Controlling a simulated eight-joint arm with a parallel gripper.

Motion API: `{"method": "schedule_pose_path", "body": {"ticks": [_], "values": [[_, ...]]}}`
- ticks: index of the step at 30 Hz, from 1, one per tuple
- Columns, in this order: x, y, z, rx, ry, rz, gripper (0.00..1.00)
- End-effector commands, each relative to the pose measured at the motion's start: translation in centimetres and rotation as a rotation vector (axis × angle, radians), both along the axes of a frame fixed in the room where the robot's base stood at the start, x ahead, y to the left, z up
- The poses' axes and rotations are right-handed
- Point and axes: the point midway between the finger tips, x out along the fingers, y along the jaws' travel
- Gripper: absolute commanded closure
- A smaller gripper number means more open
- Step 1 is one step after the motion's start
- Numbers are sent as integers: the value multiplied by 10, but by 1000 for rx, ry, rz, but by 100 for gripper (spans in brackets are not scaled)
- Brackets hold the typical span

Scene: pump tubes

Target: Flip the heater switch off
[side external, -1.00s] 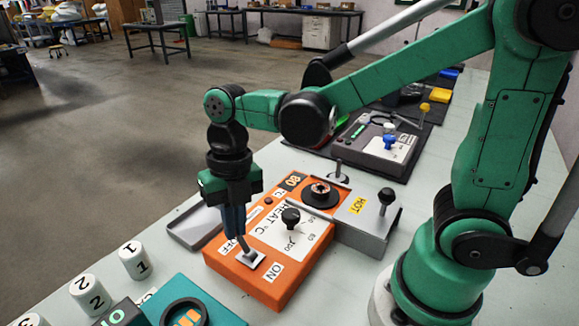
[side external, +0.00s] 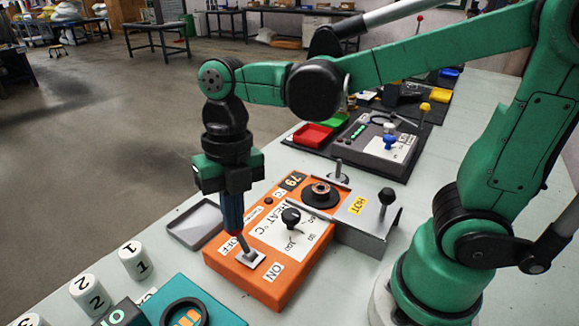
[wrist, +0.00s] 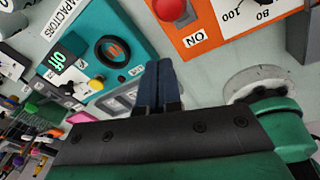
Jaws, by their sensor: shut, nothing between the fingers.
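The heater is an orange box (side external: 240,272) with a white heat dial panel and ON and OFF labels. Its switch (side external: 246,252) is a grey lever on a pale plate between the labels, leaning toward the OFF label (side external: 238,245). My gripper (side external: 237,231) points down at the lever's upper end, fingers shut and empty; the fingers partly cover it, so contact is unclear. In the wrist view the shut fingers (wrist: 158,84) show below the orange box, with the ON label (wrist: 195,39) and a red rounded part (wrist: 170,8) beyond.
A black knob (side external: 291,217) stands on the heater, with a metal bracket (side external: 365,232) marked HOT at its right. A grey tray (side external: 195,222) lies to the left. A teal capacitor box (side external: 176,290) and white numbered cylinders (side external: 132,260) are in front.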

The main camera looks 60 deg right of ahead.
Motion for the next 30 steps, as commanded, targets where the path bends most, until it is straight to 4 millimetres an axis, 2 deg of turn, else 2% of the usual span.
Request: {"method": "schedule_pose_path", "body": {"ticks": [6, 12, 26, 30], "values": [[31, -6, 31, 1, 2, -1, 100], [47, -9, 48, 1, 3, 0, 100], [51, -10, 53, 1, 1, -6, 100], [48, -16, 51, -7, -16, -166, 100]]}}
